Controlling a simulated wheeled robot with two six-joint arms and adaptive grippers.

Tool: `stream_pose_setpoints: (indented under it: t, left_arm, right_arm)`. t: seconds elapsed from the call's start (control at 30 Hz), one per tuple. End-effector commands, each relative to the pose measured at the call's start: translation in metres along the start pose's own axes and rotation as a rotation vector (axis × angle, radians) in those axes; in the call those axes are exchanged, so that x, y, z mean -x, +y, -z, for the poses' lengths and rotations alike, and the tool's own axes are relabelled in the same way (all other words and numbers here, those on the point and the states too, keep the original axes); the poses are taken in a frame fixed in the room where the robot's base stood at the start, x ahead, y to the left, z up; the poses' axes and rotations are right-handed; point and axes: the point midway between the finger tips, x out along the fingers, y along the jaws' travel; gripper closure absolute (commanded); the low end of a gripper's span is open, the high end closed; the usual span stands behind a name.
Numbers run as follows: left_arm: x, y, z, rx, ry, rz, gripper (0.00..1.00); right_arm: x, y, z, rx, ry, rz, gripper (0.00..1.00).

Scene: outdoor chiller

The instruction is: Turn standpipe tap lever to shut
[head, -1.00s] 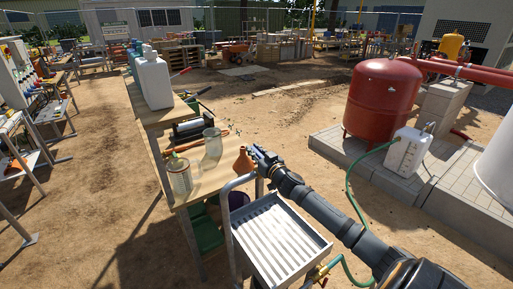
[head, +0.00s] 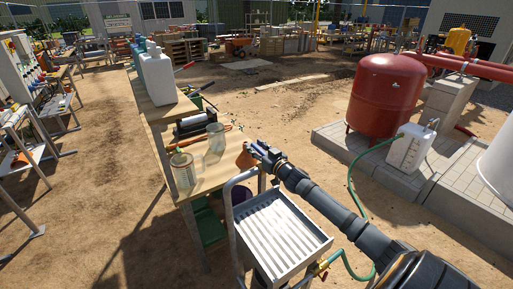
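A small brass tap (head: 319,268), with a green hose (head: 352,268) on its outlet side, shows at the bottom of the head view, just right of the grey metal tray. It is small and partly hidden by the tray, and I cannot tell how its lever lies. The hose runs behind my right arm and up to a white container (head: 411,149). My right gripper (head: 259,153) is above and beyond the tray, well away from the tap, beside an orange-brown cone-shaped vessel on the table. I cannot tell whether its fingers are apart. My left gripper is not in view.
The ridged tray (head: 279,246) stands directly in front. A red tank (head: 386,95) stands on a paved slab at right. Bare sandy ground lies between.

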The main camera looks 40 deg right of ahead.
Motion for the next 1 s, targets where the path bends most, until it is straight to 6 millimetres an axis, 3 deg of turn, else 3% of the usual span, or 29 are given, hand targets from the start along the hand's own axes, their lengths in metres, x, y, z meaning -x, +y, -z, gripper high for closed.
stream_pose_setpoints:
  t: [0.3, 0.7, 0.8, 1.0]
  left_arm:
    - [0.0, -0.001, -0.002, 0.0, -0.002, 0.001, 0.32]
    - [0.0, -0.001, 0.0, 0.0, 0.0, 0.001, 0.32]
    - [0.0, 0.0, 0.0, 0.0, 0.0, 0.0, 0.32]
    - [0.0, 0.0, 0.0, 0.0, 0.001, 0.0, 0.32]
  right_arm:
    - [0.0, 0.0, 0.004, 0.002, 0.001, -0.001, 0.58]
    - [0.0, 0.0, 0.083, 0.004, 0.001, 0.0, 0.58]
    - [0.0, 0.0, 0.095, 0.002, 0.001, 0.0, 0.58]
    - [0.0, 0.0, 0.1, 0.0, -0.001, -0.001, 0.58]
